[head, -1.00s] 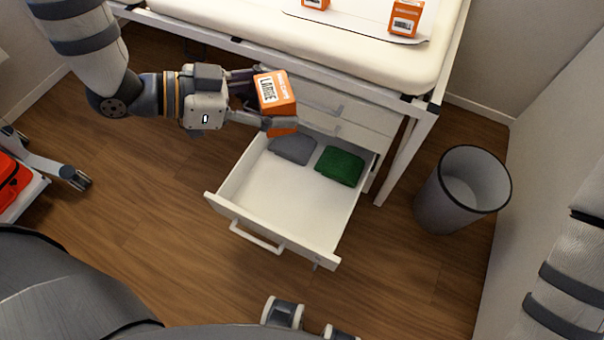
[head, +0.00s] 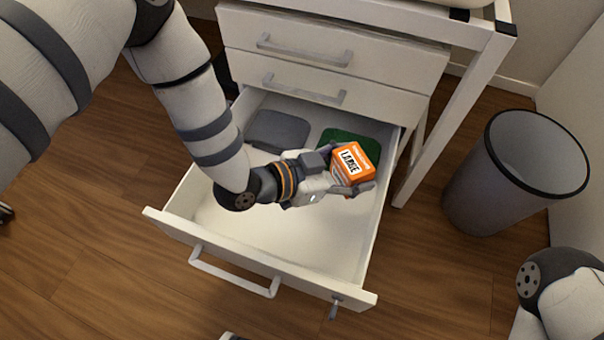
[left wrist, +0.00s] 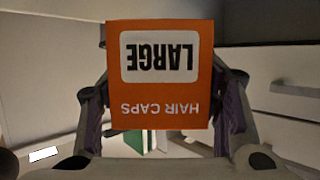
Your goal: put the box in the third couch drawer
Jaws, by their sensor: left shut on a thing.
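The orange box (head: 356,164) with a white "LARGE" label is held in my left gripper (head: 350,182), whose fingers are shut on its sides. In the left wrist view the box (left wrist: 160,75) fills the middle, upside down, reading "HAIR CAPS". The third drawer (head: 232,262) is pulled open below two shut drawers. I cannot tell how far above the drawer floor the box is. My right gripper is not in view.
A grey folded item (head: 278,131) lies at the drawer's back left. The drawer's front part is bare. A grey bin (head: 510,178) stands on the floor to the right. A white table leg (head: 445,125) rises between drawer and bin.

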